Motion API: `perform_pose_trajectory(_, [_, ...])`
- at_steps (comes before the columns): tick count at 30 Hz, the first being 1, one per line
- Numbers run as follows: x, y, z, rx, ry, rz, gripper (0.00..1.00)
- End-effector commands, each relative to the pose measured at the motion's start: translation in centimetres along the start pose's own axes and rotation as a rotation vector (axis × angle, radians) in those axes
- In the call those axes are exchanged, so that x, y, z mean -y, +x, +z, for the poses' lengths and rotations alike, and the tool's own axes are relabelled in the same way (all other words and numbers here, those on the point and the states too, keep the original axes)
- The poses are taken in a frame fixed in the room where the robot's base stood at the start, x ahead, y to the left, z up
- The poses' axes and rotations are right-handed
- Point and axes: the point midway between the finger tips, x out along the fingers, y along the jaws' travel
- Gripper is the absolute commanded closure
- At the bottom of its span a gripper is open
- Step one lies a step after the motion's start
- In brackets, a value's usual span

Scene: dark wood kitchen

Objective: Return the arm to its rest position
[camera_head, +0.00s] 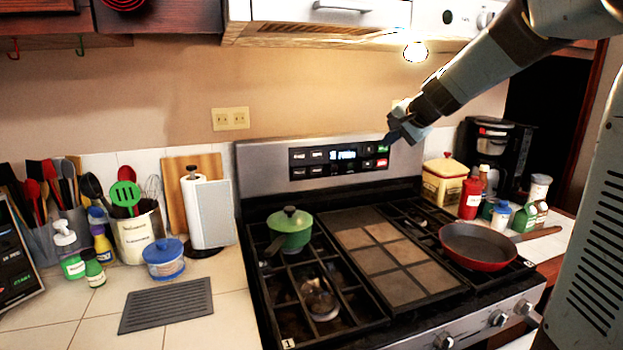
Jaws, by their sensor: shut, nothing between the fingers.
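My arm reaches in from the upper right of the head camera view, slanting down to the left. My gripper (393,135) is at its end, in the air in front of the stove's back panel (340,155) and above the right rear of the cooktop. It is shut and holds nothing. The fingers are small and dark in this view. My gripper appears apart from every object around it.
A green pot (290,229) and a red frying pan (478,246) sit on the stove. A range hood (320,35) hangs above. A yellow canister (444,181), bottles and a coffee maker (497,150) stand right. Utensils and a paper towel roll (199,212) stand left.

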Motion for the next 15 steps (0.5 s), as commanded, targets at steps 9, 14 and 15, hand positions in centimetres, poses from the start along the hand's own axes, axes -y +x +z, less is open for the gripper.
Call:
perform_pose_trajectory(9, [-4.0, -8.0, 9.1, 0.068, -0.285, 0.123, 1.0])
perform_pose_trajectory(14, [-7.2, -11.5, 13.1, 0.098, -0.419, 0.197, 1.0])
perform_pose_trajectory(15, [-8.1, -12.3, 14.0, 0.104, -0.451, 0.216, 1.0])
